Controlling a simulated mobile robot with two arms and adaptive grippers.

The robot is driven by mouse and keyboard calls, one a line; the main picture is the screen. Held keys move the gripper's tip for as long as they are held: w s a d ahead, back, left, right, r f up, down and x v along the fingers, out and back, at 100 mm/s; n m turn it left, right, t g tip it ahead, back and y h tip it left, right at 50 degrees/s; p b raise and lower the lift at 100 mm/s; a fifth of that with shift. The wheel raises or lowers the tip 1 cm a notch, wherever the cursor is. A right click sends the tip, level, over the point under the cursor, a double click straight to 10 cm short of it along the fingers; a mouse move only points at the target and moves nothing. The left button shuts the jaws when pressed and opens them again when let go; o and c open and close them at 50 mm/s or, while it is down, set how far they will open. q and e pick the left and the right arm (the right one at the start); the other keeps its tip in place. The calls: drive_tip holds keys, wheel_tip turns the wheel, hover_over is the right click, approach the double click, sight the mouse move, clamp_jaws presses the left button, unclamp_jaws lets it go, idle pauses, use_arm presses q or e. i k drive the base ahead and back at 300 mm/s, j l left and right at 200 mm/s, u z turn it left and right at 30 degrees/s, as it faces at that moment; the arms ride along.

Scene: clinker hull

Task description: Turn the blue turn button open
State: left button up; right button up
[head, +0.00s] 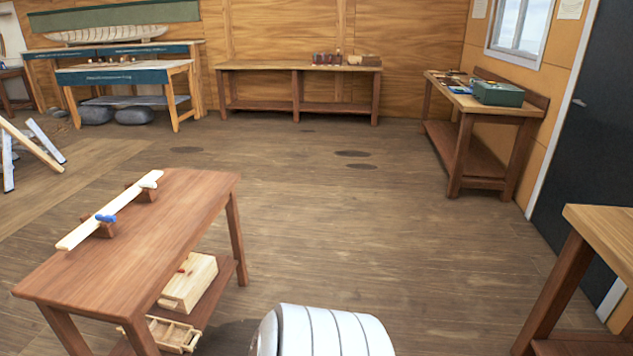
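The blue turn button (105,218) is small and sits on a long pale plank (122,203) toward its near end. A white turn button (148,184) sits near the plank's far end. The plank rests on two brown wooden blocks on a reddish-brown table (165,235) at the left. The buttons are too small here to tell exactly how they are turned. Neither of my grippers is in view. A white ribbed part of mine shows at the bottom middle, to the right of the table.
The table's lower shelf holds a pale wooden box (190,284) and a slatted tray (172,334). A trestle (35,150) stands at left. Benches line the back wall; one (490,105) at right holds a green case (498,93). Another bench (608,235) is at near right. The middle floor is clear.

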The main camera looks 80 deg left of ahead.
sight(104, 218)
drive_tip(key=u, duration=0.95)
drive_tip(key=j+u, duration=0.1)
drive_tip(key=u, duration=2.25)
drive_tip(key=i+u, duration=0.1)
drive_tip(key=u, duration=0.35)
